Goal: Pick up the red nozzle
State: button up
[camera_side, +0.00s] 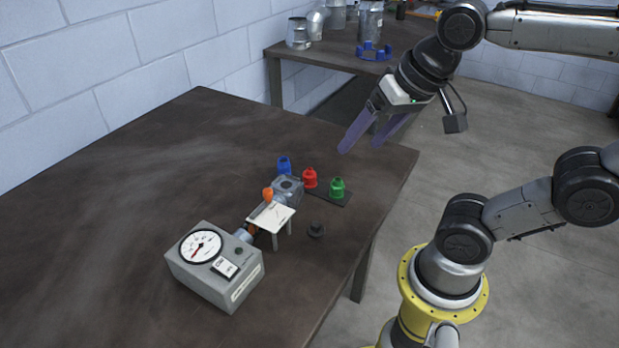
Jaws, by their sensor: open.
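The red nozzle (309,178) stands upright on a dark flat strip on the table, between a blue nozzle (284,165) and a green nozzle (337,187). My gripper (359,146) is open and empty, with its two long purple fingers pointing down and left. It is above and to the right of the red nozzle in the picture, clear of it. The red nozzle is in plain view.
A grey metal block (287,190) sits just left of the nozzles. The left of the table (130,180) is clear.

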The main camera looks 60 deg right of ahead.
jog(key=w+d+r+m+g, duration=0.1)
jog(key=w+d+m+g, duration=0.15)
jog(key=w+m, duration=0.5)
jog(key=m+g, duration=0.3)
jog(key=m, duration=0.2)
send_over(310, 169)
notch_tip(310, 169, down, 18)
jog(key=shift+f, duration=3.35)
grip_shut()
